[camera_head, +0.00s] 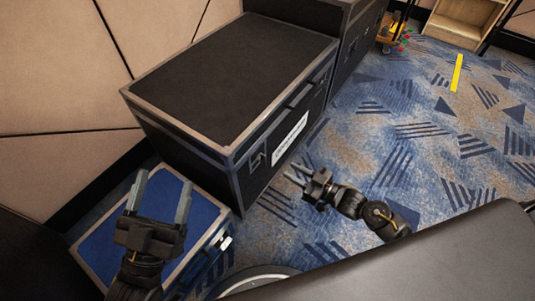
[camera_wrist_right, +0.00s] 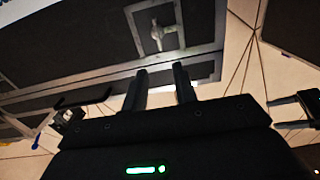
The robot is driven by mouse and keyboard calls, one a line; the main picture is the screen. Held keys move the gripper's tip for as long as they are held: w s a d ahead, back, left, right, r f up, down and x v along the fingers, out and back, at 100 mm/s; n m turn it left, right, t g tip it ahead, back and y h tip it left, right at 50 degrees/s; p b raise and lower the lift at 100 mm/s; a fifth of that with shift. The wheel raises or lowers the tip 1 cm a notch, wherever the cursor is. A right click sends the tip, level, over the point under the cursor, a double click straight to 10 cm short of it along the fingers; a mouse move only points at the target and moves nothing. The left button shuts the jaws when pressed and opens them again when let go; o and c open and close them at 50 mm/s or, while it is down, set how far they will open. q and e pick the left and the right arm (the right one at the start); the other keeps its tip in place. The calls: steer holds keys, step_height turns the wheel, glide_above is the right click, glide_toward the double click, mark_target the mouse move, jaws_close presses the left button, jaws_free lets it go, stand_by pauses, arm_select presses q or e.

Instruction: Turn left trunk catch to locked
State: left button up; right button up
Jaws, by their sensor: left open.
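The black trunk (camera_head: 235,75) with metal edging stands left of centre in the head view. Its left catch (camera_head: 258,160) is on the front face, left of a white label (camera_head: 290,138). A pale catch with a small lever (camera_wrist_right: 157,34) shows on a dark panel in the right wrist view, beyond the fingertips. My right gripper (camera_head: 298,176) is in front of the trunk, apart from the catch; its fingers (camera_wrist_right: 162,78) are open and empty. My left gripper (camera_head: 162,190) is open and empty above a blue case. I cannot tell the catch's lock state.
The blue case (camera_head: 200,215) with a white fitting sits on the floor beside the trunk's left end. Another dark case (camera_head: 357,40) stands behind. Carpet (camera_head: 400,140) is clear to the right, with a yellow strip (camera_head: 457,73) and a wooden shelf (camera_head: 465,20).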

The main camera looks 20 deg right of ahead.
mark_target(262, 158)
arm_select(q)
steer(key=shift+s+a+r+n+t+b, duration=0.25)
steer(key=shift+a+r+t+b, duration=0.25)
steer(key=shift+a+r+t, duration=0.4)
steer(key=shift+s+a+r+n+t+b, duration=0.25)
steer(key=shift+a+r+t+b, duration=0.3)
steer(key=shift+t, duration=0.65)
arm_select(e)
steer(key=x, duration=1)
steer(key=shift+w+a, duration=0.2)
steer(key=shift+r, duration=0.1)
jaws_close()
